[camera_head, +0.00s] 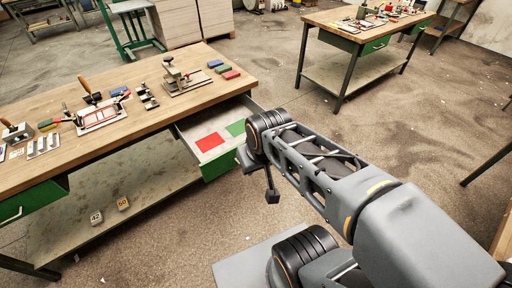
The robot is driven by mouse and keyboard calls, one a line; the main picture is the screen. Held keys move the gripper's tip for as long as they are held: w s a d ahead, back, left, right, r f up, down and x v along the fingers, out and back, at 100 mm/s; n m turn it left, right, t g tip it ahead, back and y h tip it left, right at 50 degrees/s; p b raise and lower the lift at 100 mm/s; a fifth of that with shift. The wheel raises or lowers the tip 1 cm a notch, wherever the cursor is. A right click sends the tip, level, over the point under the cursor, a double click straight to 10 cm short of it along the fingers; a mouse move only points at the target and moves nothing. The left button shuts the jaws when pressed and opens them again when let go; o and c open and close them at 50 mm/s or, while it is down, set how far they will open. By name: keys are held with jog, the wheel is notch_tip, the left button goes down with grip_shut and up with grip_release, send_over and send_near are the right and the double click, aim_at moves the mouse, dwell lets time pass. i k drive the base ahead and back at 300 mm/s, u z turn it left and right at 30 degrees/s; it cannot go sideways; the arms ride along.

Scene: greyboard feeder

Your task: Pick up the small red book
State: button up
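A small red block-like item (231,75), possibly the small red book, lies near the right end of the near workbench top, in a row with a green one (222,69) and a blue one (214,63). A flat red rectangle (209,142) lies in the open drawer (184,139) below, beside a green one (236,128). I cannot tell which red thing is the book. My gripper (271,195) seems to hang below the arm's far joint, right of the drawer. It is apart from both red things, mostly hidden, and its opening is unclear.
The near workbench (150,125) holds a metal press (181,77), a framed jig (100,114) and hand tools. Its lower shelf carries two numbered tags. A second workbench (330,19) stands at the back right. The floor between the benches is mostly clear.

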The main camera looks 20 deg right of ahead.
aim_at(230, 75)
jog(key=z, duration=1.6)
jog(key=k, duration=0.6)
jog(key=u, duration=1.05)
jog(key=i, duration=0.5)
jog(key=z, duration=1.15)
jog(key=i, duration=4.25)
